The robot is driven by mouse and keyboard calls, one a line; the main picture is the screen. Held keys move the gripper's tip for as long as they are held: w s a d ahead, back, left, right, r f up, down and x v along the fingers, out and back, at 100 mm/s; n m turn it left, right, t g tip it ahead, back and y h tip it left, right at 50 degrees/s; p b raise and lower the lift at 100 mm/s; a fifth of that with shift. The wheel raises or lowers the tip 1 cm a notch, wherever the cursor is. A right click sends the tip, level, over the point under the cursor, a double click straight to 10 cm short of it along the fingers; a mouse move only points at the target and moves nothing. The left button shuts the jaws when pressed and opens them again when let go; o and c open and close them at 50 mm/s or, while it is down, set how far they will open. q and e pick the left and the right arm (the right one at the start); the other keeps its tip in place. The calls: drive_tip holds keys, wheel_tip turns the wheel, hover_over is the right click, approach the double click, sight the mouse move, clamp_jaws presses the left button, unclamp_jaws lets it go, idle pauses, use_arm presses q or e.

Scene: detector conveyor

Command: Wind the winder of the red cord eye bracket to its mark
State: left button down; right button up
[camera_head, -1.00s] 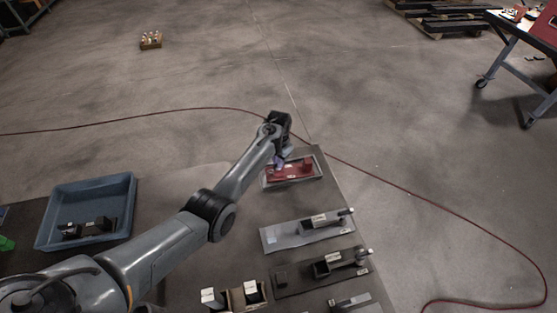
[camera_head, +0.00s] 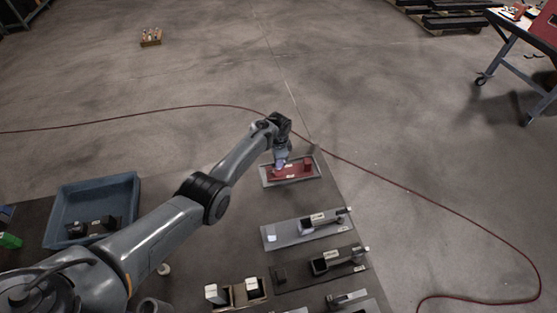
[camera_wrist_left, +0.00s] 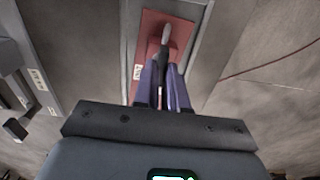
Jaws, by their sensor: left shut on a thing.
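The red cord eye bracket (camera_head: 294,173) sits on a grey plate (camera_head: 314,178) at the far end of the dark table. In the left wrist view the red bracket (camera_wrist_left: 150,22) lies straight ahead, with a pale rounded grey piece and a dark stem, seemingly the winder (camera_wrist_left: 166,36), standing on it. My left gripper (camera_head: 280,164) is at the left part of the bracket. Its purple fingers (camera_wrist_left: 164,78) are closed together on what looks like the winder; the exact contact is hard to see. The mark cannot be made out. My right gripper is not in view.
Grey (camera_head: 283,236) and dark (camera_head: 292,277) bracket plates lie nearer on the table. A blue tray (camera_head: 130,190) with dark parts is at left, and small boxes (camera_head: 252,288) stand at the front. A red cable (camera_head: 400,183) crosses the floor beyond the table.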

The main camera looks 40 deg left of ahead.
use_arm(q)
drive_tip(key=shift+m, duration=0.3)
drive_tip(key=c, duration=1.2)
unclamp_jaws()
drive_tip(key=shift+r+p, duration=1.5)
drive_tip(key=shift+r, duration=3.9)
